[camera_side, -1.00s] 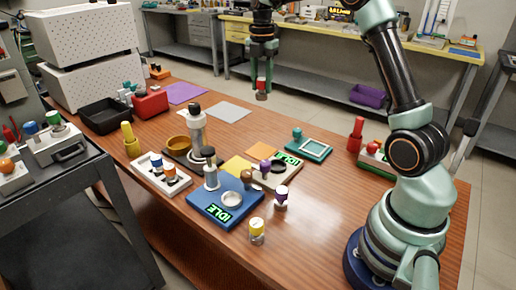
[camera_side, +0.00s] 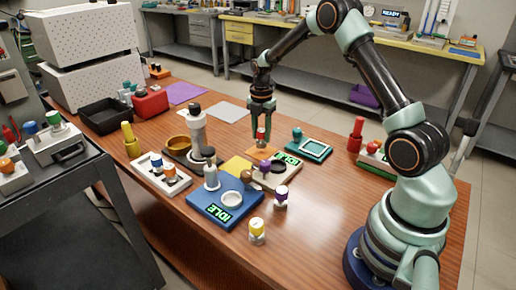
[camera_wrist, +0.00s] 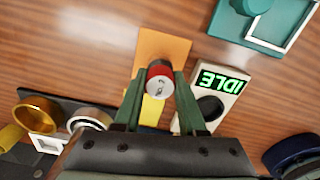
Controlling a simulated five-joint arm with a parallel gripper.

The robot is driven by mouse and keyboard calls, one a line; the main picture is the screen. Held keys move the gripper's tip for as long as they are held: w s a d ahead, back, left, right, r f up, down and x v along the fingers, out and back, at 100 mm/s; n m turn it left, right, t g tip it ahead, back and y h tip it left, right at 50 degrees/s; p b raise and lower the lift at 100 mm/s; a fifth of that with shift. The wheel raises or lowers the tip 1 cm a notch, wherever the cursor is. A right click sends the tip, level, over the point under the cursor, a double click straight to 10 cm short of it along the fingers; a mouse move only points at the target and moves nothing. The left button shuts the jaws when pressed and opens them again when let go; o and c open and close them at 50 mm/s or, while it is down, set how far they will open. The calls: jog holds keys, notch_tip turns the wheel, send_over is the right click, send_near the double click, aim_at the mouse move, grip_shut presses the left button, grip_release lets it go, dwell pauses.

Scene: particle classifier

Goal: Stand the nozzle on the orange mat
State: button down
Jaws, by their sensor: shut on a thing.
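The nozzle, a small piece with a red band and a grey-white end, is held between the fingers of my gripper (camera_side: 262,134). In the wrist view the nozzle (camera_wrist: 160,84) shows its silver round end and red side between the two green fingers. The orange mat (camera_side: 256,153) lies flat on the table under the gripper. In the wrist view the mat (camera_wrist: 168,46) spreads behind and around the nozzle. The nozzle looks upright, low over the mat; whether its bottom touches it I cannot tell.
Bare wood lies behind the mat.

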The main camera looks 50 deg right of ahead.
jog(key=shift+f, duration=0.8)
jog(key=shift+f, duration=0.2)
jog(key=shift+c, duration=2.4)
grip_release()
jog(key=shift+r, duration=0.1)
